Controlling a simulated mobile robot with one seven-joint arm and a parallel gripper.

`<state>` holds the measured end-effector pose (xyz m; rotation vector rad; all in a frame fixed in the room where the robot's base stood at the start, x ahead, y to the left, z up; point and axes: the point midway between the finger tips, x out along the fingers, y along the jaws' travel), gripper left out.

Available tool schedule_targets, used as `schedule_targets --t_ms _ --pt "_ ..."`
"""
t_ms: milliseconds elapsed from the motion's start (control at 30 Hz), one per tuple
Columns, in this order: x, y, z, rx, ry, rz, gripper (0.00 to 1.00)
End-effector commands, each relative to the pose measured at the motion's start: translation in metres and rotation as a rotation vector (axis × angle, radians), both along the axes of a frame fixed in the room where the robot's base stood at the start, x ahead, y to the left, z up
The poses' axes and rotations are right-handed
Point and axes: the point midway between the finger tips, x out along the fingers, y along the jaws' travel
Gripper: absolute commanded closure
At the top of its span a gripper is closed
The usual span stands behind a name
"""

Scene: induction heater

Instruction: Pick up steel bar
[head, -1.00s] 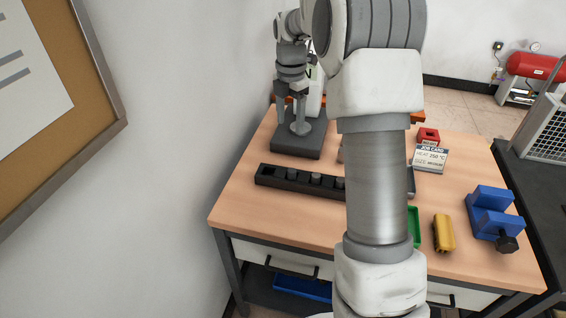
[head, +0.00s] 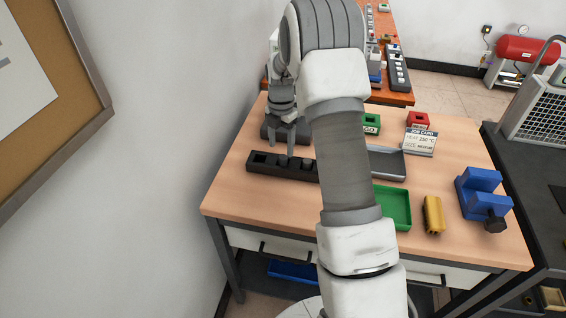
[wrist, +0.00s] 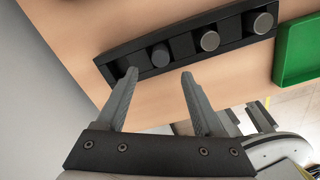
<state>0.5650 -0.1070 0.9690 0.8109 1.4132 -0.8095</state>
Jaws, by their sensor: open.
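A black rack (head: 264,170) lies on the wooden bench and shows in the wrist view (wrist: 184,47). Three round-topped steel bars stand in it there: a dark one (wrist: 160,55), a lighter one (wrist: 209,40) and another (wrist: 262,22). My gripper (head: 283,152) is above the rack, pointing down, open and empty. In the wrist view its spread fingertips (wrist: 160,73) lie just below the dark bar in the picture, with none touching clearly visible. In the head view my gripper and arm hide most bars and the rack's right end.
A green tray (head: 398,212), yellow object (head: 432,215) and blue vise (head: 484,196) stand right on the bench. A grey tray (head: 388,163) and job card (head: 420,142), reading 250 °C and medium, lie behind. A wall is close on the left.

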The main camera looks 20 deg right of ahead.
Motion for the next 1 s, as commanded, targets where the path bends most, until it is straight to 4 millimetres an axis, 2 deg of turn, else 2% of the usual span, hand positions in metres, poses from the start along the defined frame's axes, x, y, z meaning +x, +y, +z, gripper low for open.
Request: schedule_targets --t_ms 300,600,667,1000 --pt "0.004 -0.007 -0.043 0.000 0.004 -0.001 0.31" --pt "0.004 -0.007 -0.048 -0.001 0.001 -0.001 0.31" --pt "0.004 -0.007 -0.048 -0.001 0.001 -0.001 0.40" --pt "0.004 -0.007 -0.048 -0.001 0.001 -0.001 1.00"
